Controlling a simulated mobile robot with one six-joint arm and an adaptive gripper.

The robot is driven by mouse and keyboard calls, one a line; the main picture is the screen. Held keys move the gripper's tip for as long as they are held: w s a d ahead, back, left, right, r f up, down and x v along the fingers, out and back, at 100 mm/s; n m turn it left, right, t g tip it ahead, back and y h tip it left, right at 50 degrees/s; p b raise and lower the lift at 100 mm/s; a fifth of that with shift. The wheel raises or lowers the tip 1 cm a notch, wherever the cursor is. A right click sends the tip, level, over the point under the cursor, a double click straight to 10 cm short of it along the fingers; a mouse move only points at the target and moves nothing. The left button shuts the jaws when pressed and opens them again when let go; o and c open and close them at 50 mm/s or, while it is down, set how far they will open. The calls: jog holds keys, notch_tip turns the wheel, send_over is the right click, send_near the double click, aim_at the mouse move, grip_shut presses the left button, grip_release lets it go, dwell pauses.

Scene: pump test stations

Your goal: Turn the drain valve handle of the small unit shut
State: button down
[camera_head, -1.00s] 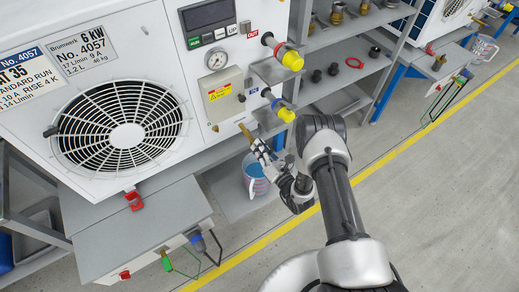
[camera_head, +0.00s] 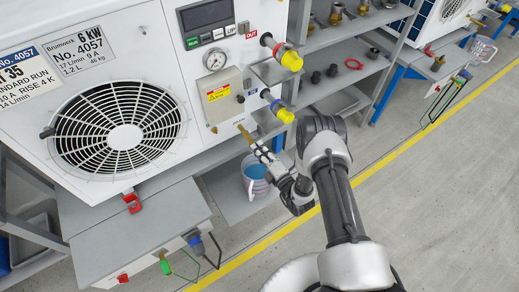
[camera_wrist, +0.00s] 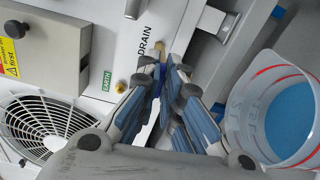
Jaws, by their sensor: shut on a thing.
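The unit here is a white cabinet (camera_head: 150,50) with a fan grille and a 6 kW label.
A measuring jug (camera_head: 256,178) with blue liquid stands just below my gripper, and is close on the right in the wrist view (camera_wrist: 245,110). Red-collared (camera_head: 291,60) and blue-collared (camera_head: 284,116) yellow-capped ports stick out above. A control box (camera_head: 222,96) is beside the valve. Open floor lies right.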

jog(key=shift+m, duration=0.6)
jog(key=c, duration=1.8)
grip_release()
jog(key=shift+o, duration=0.2)
jog(key=shift+s, duration=0.1)
jog(key=v, duration=1.2)
